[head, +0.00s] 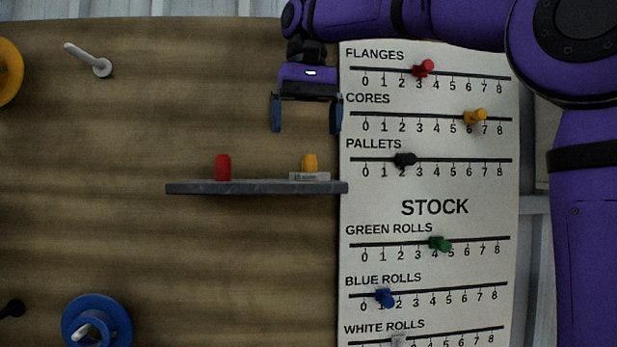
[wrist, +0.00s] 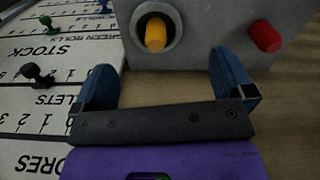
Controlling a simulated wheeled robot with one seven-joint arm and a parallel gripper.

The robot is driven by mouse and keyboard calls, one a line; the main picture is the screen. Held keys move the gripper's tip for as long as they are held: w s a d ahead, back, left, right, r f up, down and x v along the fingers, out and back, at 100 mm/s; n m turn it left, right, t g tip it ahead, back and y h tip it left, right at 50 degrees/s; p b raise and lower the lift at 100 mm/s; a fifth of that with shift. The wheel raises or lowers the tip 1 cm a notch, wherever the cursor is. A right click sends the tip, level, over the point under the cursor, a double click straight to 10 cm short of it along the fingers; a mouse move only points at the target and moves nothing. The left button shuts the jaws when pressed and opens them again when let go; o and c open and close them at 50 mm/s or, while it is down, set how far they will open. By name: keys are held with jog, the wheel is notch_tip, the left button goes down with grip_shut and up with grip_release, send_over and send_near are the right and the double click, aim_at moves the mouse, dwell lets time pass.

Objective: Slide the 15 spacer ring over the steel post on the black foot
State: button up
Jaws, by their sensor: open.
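A flat light-grey ring (head: 295,177), with a small marking I cannot read for certain, lies on the grey shelf (head: 255,188) around the base of an upright yellow peg (head: 310,161). In the wrist view the ring (wrist: 138,35) shows as a round band around the yellow peg (wrist: 155,34). My gripper (head: 306,129) is open and empty, a little above the peg in the head picture. In the wrist view my gripper (wrist: 165,65) has its fingers spread either side of the peg, apart from the ring. I cannot identify a steel post on a black foot.
A red peg (head: 223,167) stands on the shelf left of the ring. A pale post (head: 88,54), an orange ring (head: 8,72), a blue roll (head: 75,318) and a dark piece (head: 12,308) are further left. A white scale board (head: 430,180) with coloured pegs lies right.

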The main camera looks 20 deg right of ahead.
aim_at(309, 166)
notch_tip(309, 166, down, 3)
jog(key=shift+r, duration=0.2)
jog(key=shift+w+d+f, duration=0.1)
jog(key=shift+d+f, duration=0.05)
jog(key=shift+f, duration=1.2)
jog(key=shift+d+f, duration=0.15)
jog(key=shift+f, duration=1.2)
jog(key=c, duration=1)
